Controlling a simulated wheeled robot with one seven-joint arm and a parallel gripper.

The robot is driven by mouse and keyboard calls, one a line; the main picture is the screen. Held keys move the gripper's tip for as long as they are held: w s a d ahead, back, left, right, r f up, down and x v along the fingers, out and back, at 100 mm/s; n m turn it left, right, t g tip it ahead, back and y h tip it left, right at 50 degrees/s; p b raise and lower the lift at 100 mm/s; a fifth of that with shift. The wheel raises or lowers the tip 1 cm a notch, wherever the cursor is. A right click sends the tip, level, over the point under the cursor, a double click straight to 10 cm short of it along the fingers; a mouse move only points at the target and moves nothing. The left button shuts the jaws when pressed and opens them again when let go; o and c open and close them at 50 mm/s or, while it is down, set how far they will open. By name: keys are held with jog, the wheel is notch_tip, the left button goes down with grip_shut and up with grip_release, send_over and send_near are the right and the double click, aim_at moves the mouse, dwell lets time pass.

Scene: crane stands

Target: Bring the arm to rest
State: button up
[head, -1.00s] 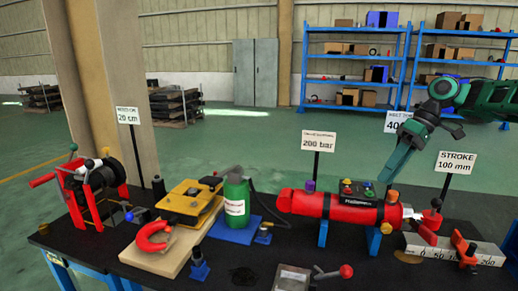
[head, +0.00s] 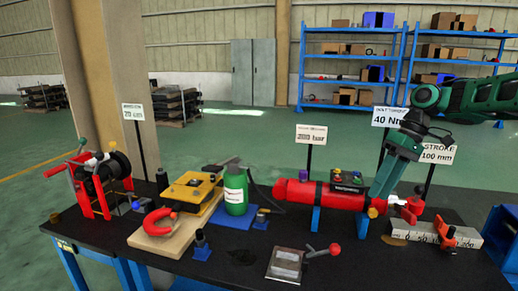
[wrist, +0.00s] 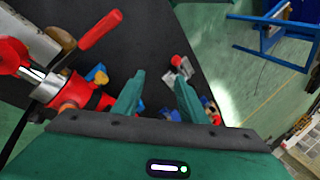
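My gripper (wrist: 160,95) shows in the wrist view with its two teal fingers spread apart. Nothing is between them; the black table top lies beyond. In the head view my green arm comes in from the right and the gripper (head: 379,190) points down, overlapping the right part of the red cylinder (head: 300,191). I cannot tell from the picture whether it touches the cylinder. Its fingertips are hard to make out there.
Upright signs (head: 311,134) stand behind. A blue frame (head: 503,235) is at the right edge.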

jog(key=s+d+f+m+h, duration=0.1)
jog(key=s+d+f+m, duration=0.1)
jog(key=s, duration=0.8)
jog(key=s+d+f+m+t+h, duration=0.1)
jog(key=s+d+f+m+h, duration=0.1)
jog(key=s+m, duration=0.4)
jog(key=s+d+f+m+h, duration=0.1)
jog(key=s+d+f+m, duration=0.2)
jog(key=s, duration=1.2)
notch_tip(320, 180, down, 2)
jog(key=shift+s+d+f+m+t, duration=0.15)
jog(key=shift+s+d+m+t, duration=0.2)
jog(key=shift+m, duration=0.25)
jog(key=shift+w+f+h, duration=0.25)
jog(key=shift+w+h, duration=0.05)
jog(key=shift+w, duration=0.3)
